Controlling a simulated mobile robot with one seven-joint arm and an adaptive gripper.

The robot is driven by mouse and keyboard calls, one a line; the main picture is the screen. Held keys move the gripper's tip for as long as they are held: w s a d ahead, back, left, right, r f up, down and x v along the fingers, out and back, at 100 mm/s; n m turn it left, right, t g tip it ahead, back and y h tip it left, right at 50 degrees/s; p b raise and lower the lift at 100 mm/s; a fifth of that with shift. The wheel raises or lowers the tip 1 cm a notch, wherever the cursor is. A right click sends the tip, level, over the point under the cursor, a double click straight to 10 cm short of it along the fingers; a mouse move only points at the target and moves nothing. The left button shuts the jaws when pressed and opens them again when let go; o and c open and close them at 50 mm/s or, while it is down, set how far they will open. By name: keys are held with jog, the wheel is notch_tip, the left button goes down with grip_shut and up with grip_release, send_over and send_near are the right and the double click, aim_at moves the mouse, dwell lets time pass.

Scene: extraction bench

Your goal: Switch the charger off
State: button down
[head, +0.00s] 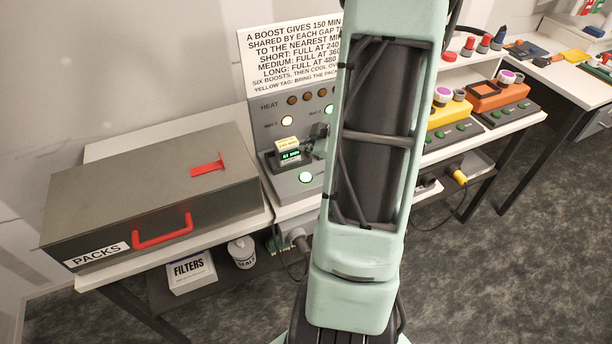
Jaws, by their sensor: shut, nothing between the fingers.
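The charger (287,190) is a grey bench unit with a sloping panel, left of my arm, which hides its right part. Its panel has a row of dull brown heat lamps (293,101), a lit whitish lamp (287,120) and a lit green lamp (329,109). A round button (305,177) on its lower front glows green. A pack with a yellow top (287,144) and a lit green display sits in its bay. My gripper (309,153) shows as a small dark shape just right of the pack, mostly hidden behind my arm; it appears shut and empty. Contact cannot be told.
A grey PACKS box (150,195) with red handle stands left. A sign (290,55) rises behind the charger. A plug with cable (299,239) hangs below. Filters box (190,272) and white tub (242,252) sit on the lower shelf. Yellow (450,114) and orange (497,95) units stand right.

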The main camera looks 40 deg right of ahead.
aim_at(307, 178)
jog(key=shift+f, duration=0.15)
notch_tip(307, 178, down, 8)
jog(key=b, duration=0.8)
jog(key=shift+f, duration=0.25)
jog(key=shift+f, duration=0.1)
dwell(0.8)
jog(key=shift+f+b, duration=0.35)
jog(key=shift+b, duration=0.1)
jog(key=shift+f+b, duration=0.3)
jog(key=shift+f, duration=0.1)
dwell(0.4)
jog(key=shift+r, duration=0.15)
jog(key=shift+r+p, duration=0.7)
jog(key=shift+p, duration=0.15)
jog(key=shift+r, duration=0.1)
